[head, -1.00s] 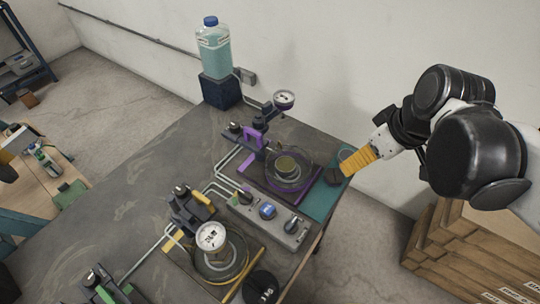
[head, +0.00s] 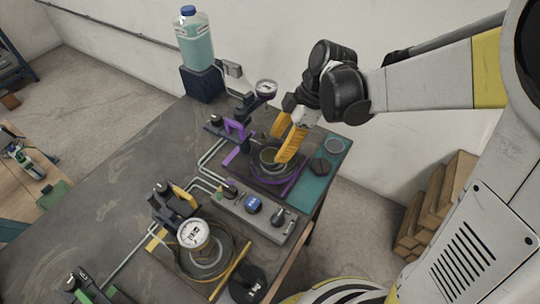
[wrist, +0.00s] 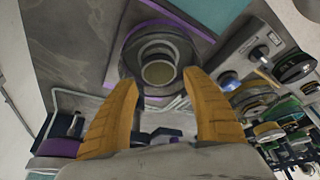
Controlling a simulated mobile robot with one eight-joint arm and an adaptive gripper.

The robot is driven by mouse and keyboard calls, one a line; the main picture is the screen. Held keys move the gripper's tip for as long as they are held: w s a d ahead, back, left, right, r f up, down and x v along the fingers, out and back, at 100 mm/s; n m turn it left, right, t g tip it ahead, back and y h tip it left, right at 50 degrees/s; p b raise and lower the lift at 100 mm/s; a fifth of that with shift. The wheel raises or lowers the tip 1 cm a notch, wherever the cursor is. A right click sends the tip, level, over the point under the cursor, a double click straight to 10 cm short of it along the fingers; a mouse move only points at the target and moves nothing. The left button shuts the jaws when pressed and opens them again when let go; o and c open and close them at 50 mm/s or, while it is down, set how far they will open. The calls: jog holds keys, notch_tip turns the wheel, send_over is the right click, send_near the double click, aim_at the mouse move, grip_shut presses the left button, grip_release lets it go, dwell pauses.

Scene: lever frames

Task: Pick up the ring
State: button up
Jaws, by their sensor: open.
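A dark round ring-shaped part (head: 262,170) with a dull yellow-brown centre sits on the purple-trimmed station near the table's far right corner. In the wrist view the grey ring (wrist: 158,46) surrounds the dull centre disc (wrist: 158,72). My gripper (head: 279,149) is just above this station, with its yellow fingers apart and nothing between them. In the wrist view my gripper (wrist: 160,80) has one finger each side of the centre disc, nearer the camera. Contact cannot be told. A thin pale ring (head: 334,145) also lies on the teal mat. Which ring is meant is unclear.
A dark hexagonal piece (head: 318,166) lies on the teal mat (head: 313,190). A purple lever (head: 235,130) and gauge (head: 266,88) stand beside the station. A grey control box (head: 255,211) and a yellow-trimmed station (head: 205,255) are nearer. A bottle (head: 195,42) stands behind.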

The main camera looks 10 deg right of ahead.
aim_at(272, 155)
jog(key=b+x, duration=0.2)
jog(key=x, duration=0.3)
jog(key=shift+w+d, duration=0.1)
jog(key=shift+w, duration=0.05)
jog(key=c, duration=1)
jog(key=shift+r, duration=0.15)
